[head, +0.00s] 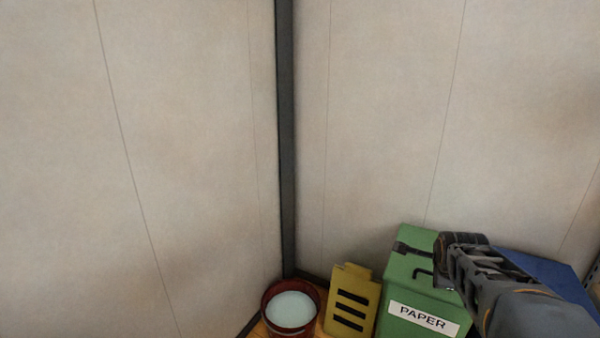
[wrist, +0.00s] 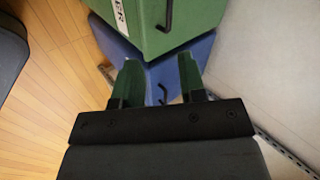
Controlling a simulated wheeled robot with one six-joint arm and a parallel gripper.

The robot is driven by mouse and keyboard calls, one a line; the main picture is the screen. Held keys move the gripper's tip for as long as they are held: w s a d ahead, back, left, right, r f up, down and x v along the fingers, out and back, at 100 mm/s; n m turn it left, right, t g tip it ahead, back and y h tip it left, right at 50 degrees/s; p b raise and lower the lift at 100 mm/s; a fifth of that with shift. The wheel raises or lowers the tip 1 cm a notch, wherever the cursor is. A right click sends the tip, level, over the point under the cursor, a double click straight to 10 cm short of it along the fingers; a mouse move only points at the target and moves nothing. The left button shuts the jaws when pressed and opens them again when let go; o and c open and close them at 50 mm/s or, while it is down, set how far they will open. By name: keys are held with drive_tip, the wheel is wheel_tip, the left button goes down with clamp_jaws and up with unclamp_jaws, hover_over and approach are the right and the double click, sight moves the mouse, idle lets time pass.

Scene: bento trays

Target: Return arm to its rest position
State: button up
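My arm reaches in from the lower right of the head view, in front of the green and blue bins. In the wrist view my gripper (wrist: 158,85) has its two fingers apart with nothing between them. The blue bin shows behind the gap between the fingers. In the head view the fingers cannot be made out clearly.
A green bin (head: 403,258) labelled PAPER stands in front of the wall, with a blue bin (head: 543,268) to its right. A yellow sign (head: 352,290) and a red bucket (head: 289,325) with pale contents stand left of it.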

drive_tip(key=s+a+r+n+g+y+p, duration=0.1)
drive_tip(key=s+a+r+n+p, duration=0.3)
drive_tip(key=r+p, duration=0.5)
drive_tip(key=s+a+r+n+g+y+p, duration=0.1)
drive_tip(key=s+a+r+n+p, duration=0.3)
drive_tip(key=a+r+n+p, duration=0.4)
drive_tip(key=s+a+r+n+g+y+p, duration=0.1)
drive_tip(key=s+a+r+n+p, duration=0.4)
drive_tip(key=r+n+p, duration=0.5)
drive_tip(key=a+r+y+p, duration=0.1)
drive_tip(key=a+p, duration=0.1)
drive_tip(key=p, duration=0.3)
drive_tip(key=shift+r, duration=0.15)
